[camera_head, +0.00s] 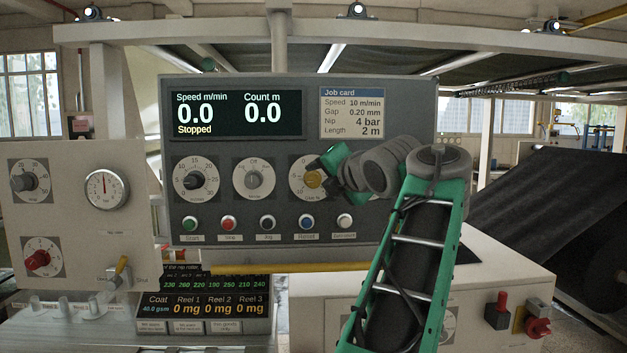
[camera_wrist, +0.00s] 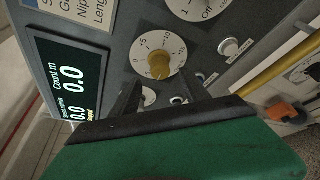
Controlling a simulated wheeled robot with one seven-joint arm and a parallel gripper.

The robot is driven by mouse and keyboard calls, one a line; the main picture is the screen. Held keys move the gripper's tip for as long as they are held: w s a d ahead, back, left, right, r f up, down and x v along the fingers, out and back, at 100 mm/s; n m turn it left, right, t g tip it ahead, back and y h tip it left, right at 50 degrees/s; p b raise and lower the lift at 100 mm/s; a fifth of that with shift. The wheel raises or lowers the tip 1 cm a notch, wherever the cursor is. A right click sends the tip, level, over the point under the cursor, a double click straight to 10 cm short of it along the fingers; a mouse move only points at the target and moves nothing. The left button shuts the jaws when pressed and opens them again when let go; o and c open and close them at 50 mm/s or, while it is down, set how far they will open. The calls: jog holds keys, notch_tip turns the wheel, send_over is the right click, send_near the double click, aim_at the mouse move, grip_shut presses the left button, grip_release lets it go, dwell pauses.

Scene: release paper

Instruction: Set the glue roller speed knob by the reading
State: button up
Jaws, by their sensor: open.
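The yellow knob (camera_head: 314,179) sits on a white dial at the right of three dials on the grey panel (camera_head: 290,92); its label is too small to read surely. It also shows in the wrist view (camera_wrist: 160,66). My gripper (camera_head: 322,172) is at this knob. In the wrist view my open fingers (camera_wrist: 162,88) reach toward the knob's lower side; contact is unclear. The panel screen (camera_head: 236,115) reads speed 0.0, count 0.0, Stopped. The coat display (camera_head: 205,305) below seems to read 40.0 gsm, with 0 mg for each reel.
A job card (camera_head: 352,113) gives speed 10 m/min, gap 0.20 mm, nip 4 bar, length 2 m. Two other dials (camera_head: 195,179) and a row of several buttons (camera_head: 267,222) are close by. A left panel (camera_head: 75,180) has a gauge. A yellow bar (camera_head: 290,267) runs below.

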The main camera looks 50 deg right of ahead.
aim_at(315, 180)
jog(key=p+x, duration=0.1)
jog(key=x, duration=0.5)
jog(key=shift+w+f, duration=0.1)
jog(key=shift+c, duration=0.4)
grip_shut()
